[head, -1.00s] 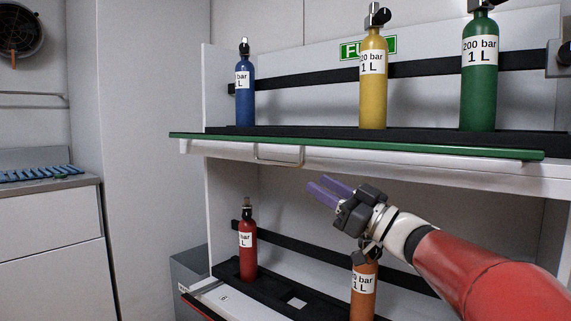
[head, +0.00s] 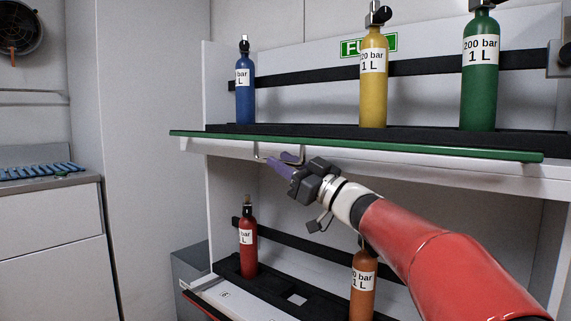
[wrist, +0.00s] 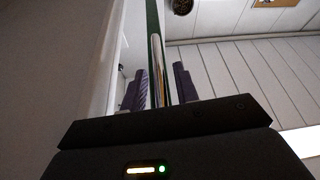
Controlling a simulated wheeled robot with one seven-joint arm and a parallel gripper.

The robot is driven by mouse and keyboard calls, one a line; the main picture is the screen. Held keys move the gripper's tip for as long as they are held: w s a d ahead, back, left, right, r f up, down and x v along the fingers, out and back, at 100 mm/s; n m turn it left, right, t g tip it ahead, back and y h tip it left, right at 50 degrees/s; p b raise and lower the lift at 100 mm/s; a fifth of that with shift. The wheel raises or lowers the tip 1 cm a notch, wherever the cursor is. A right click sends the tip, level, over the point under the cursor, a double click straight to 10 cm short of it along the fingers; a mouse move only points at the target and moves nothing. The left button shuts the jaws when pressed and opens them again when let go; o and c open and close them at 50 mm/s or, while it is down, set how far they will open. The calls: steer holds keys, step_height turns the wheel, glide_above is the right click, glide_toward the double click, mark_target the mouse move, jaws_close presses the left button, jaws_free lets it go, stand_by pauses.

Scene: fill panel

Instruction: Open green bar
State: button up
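The green bar (head: 420,151) runs along the front edge of the upper shelf, and it also shows in the wrist view (wrist: 152,15). A pale metal handle (head: 257,149) sits just under its left part. My gripper (head: 280,160) is at this handle in the head view, its purple fingers covering part of it. In the wrist view the fingers of my gripper (wrist: 161,84) are apart, with the handle (wrist: 158,62) running between them. I cannot tell whether either finger touches it.
Blue (head: 245,90), yellow (head: 373,95) and green (head: 479,95) bottles stand on the upper shelf. Red (head: 248,250) and orange (head: 363,290) bottles stand below, the orange one partly behind my arm. A grey counter (head: 45,185) is at the left.

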mark_target(284, 140)
jaws_close()
steer(key=r+m+p, duration=0.2)
steer(key=p, duration=0.1)
steer(key=r+m+t+h+p, duration=0.1)
steer(key=p, duration=0.1)
steer(key=shift+s+a+r, duration=0.15)
steer(key=shift+s+r, duration=0.1)
steer(key=shift+r, duration=0.15)
steer(key=shift+r+m+t+h+p, duration=0.3)
steer(key=shift+r+m+t+p, duration=0.3)
steer(key=shift+m+p, duration=0.45)
steer(key=shift+o, duration=0.6)
jaws_free()
